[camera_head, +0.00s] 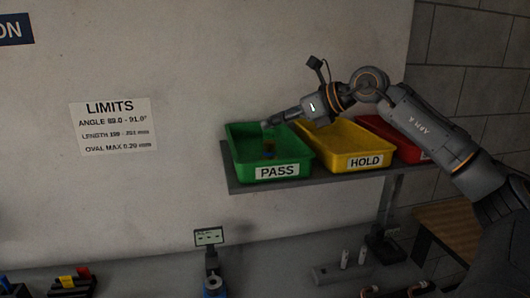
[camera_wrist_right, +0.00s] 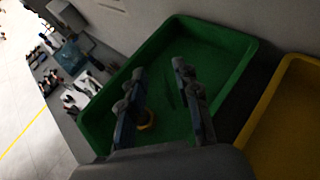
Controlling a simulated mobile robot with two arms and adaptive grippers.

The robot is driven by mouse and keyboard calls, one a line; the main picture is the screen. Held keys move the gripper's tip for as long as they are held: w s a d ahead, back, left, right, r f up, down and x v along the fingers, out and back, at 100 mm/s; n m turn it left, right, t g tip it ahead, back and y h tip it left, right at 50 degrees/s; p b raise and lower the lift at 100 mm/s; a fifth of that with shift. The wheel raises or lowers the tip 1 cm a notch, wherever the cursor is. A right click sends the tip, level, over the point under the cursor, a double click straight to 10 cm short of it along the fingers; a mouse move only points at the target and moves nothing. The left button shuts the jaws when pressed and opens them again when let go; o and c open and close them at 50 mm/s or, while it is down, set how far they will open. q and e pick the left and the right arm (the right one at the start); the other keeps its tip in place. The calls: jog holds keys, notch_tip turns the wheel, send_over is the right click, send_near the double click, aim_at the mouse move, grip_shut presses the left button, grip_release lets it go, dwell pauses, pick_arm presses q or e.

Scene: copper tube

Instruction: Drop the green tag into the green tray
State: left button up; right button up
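The green tray (camera_head: 238,165), labelled PASS, stands at the left end of a shelf; it also fills the middle of the right wrist view (camera_wrist_right: 95,118). My right gripper (camera_head: 270,123) reaches in from the right and is over this tray. In the right wrist view its two fingers (camera_wrist_right: 158,72) are apart with nothing seen clamped between them. A thin dark green shape (camera_wrist_right: 168,96) shows on the tray floor between the fingers; I cannot tell whether it is the green tag. An orange-yellow ring-like piece (camera_wrist_right: 146,118) lies in the tray, partly behind the left finger. My left gripper is not in view.
The yellow HOLD tray (camera_head: 345,139) and a red tray (camera_head: 400,147) stand to the right on the same shelf (camera_head: 310,179). A wall is close behind. Below are a small stand with a screen (camera_head: 209,237), pale cylinders (camera_head: 345,259) and a rack with coloured pieces (camera_head: 70,282).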

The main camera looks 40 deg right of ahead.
jog(key=v, duration=1.1)
jog(key=shift+d, duration=0.1)
